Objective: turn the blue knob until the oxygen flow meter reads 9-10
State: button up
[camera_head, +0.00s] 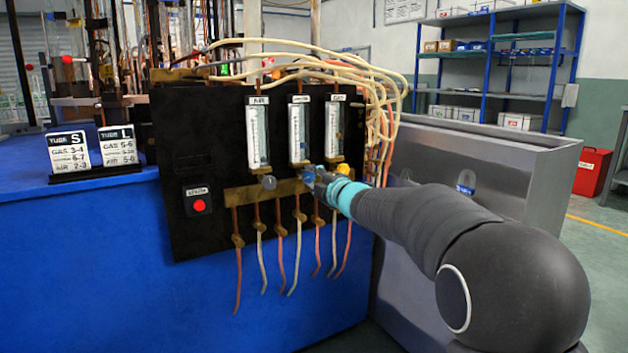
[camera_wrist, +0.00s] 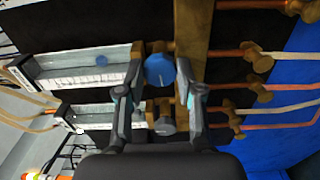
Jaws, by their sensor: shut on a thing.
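The blue knob (camera_wrist: 159,70) sits below the middle flow meter on the black panel. My gripper (camera_wrist: 156,84) is shut on it, with a finger on either side. In the head view my gripper (camera_head: 318,183) reaches in from the right and largely covers the knob. The oxygen flow meter (camera_head: 299,133) is the middle of three upright meters. In the wrist view it lies sideways (camera_wrist: 85,66), and a small blue float shows in its tube, nearer the knob end. Its scale is too small to read.
The air meter (camera_head: 258,135) is to the left and the gas meter (camera_head: 334,133) to the right. A grey knob (camera_wrist: 165,125) is close beside my fingers. A red button (camera_head: 199,205), hanging hoses and a tube-settings sign (camera_head: 70,150) are at left.

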jog(key=shift+n, duration=0.5)
jog(key=o, duration=1.2)
jog(key=v, duration=1.2)
